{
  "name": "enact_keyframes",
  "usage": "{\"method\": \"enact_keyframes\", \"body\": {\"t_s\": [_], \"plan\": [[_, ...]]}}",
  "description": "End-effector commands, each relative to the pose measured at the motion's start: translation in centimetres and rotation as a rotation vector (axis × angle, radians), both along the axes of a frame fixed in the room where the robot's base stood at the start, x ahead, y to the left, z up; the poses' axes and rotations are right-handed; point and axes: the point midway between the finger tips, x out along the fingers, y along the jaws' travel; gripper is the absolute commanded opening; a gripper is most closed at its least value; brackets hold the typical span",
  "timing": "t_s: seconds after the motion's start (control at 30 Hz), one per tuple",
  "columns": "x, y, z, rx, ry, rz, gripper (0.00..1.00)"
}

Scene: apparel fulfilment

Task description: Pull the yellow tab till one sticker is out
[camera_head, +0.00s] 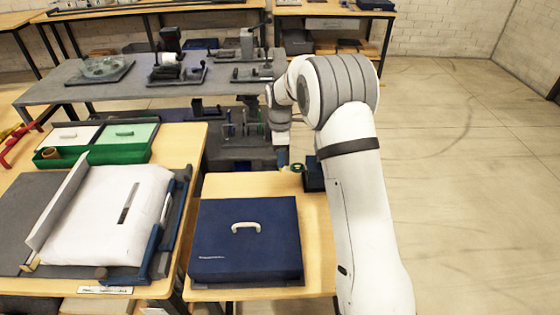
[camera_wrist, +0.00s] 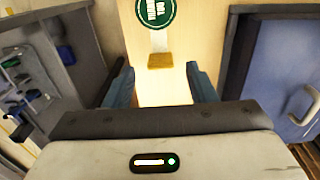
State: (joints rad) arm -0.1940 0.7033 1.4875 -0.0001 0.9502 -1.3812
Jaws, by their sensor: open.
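The yellow tab (camera_wrist: 160,61) sits at the end of a white strip (camera_wrist: 159,40) in the wrist view. A round green sticker (camera_wrist: 156,12) with white print is on the strip beyond it, cut by the top edge. My gripper (camera_wrist: 158,72) is open, its two blue fingers on either side of the tab in the picture, with gaps on both sides. I cannot tell the height between fingers and tab. In the head view my gripper (camera_head: 283,162) is over the small table, beside the green sticker (camera_head: 297,167) and a dark dispenser (camera_head: 314,176), partly hidden by my arm.
A blue box (camera_head: 245,240) with a white handle stands at the front of the small table (camera_head: 240,184); it fills the right of the wrist view (camera_wrist: 275,75). A packing table with a white garment (camera_head: 110,215) is at left. Floor at right is clear.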

Motion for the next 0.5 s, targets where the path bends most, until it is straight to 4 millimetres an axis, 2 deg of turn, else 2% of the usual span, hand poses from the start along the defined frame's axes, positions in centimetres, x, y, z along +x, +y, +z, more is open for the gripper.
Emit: {"method": "enact_keyframes", "body": {"t_s": [0.1,0.2,0.33,0.5], "plan": [[0.0,0.0,2.1,0.001,-0.003,0.000,0.51],[0.0,0.0,3.3,0.000,-0.001,0.000,0.51],[0.0,0.0,4.1,0.000,-0.001,0.000,0.51],[0.0,0.0,4.3,0.000,0.000,0.000,0.51]]}}
